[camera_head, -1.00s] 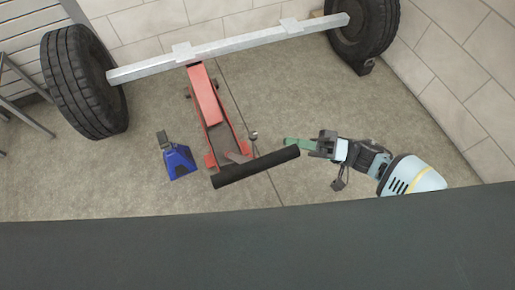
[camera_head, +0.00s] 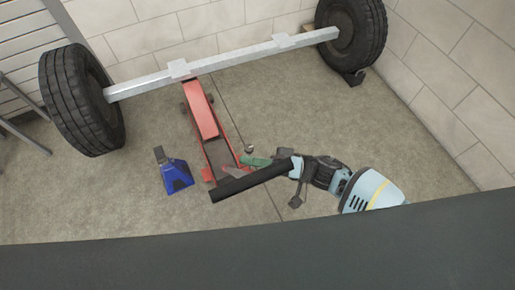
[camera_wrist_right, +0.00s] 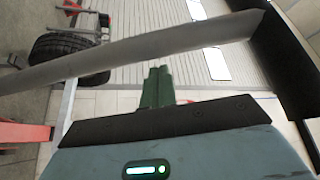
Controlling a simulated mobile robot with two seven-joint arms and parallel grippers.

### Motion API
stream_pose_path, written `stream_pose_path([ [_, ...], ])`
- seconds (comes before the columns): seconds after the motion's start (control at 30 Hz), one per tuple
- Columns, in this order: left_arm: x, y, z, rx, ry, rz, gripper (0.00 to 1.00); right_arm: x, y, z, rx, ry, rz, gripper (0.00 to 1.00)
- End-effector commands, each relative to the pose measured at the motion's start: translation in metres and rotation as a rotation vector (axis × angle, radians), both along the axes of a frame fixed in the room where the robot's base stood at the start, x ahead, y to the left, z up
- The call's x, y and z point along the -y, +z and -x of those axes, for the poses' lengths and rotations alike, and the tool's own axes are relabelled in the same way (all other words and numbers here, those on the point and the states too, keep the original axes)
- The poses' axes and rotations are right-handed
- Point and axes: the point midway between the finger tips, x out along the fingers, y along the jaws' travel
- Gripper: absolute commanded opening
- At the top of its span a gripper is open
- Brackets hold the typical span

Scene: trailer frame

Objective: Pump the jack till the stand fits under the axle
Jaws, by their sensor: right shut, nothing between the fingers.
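The red floor jack (camera_head: 201,112) stands on the floor with its front end at the silver axle (camera_head: 225,58). Its black handle (camera_head: 240,185) slants low across the jack's rear. The blue stand (camera_head: 176,177), with a grey post, stands on the floor left of the jack, clear of the axle. My right gripper (camera_head: 256,161) has green fingers, shut and empty, just beyond the handle. In the right wrist view the shut fingers (camera_wrist_right: 157,86) point ahead and a grey bar (camera_wrist_right: 130,58) crosses close by them; I cannot tell whether they touch. My left gripper is not in view.
Tyres stand at both axle ends, left (camera_head: 82,100) and right (camera_head: 352,32), with a dark chock (camera_head: 354,77) by the right one. A pale block wall (camera_head: 450,80) closes the back and right. Floor right of the jack is open.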

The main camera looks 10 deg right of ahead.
Motion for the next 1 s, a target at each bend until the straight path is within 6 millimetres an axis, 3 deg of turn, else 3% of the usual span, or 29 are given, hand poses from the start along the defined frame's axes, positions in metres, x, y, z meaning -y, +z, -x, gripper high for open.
stream_pose_path([
  [0.63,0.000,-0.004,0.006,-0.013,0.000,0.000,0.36,0.004,-0.013,0.018,0.009,0.000,-0.002,0.00],
  [1.0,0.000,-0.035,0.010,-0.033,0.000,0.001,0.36,0.031,-0.078,0.107,0.133,0.010,-0.038,0.00],
])
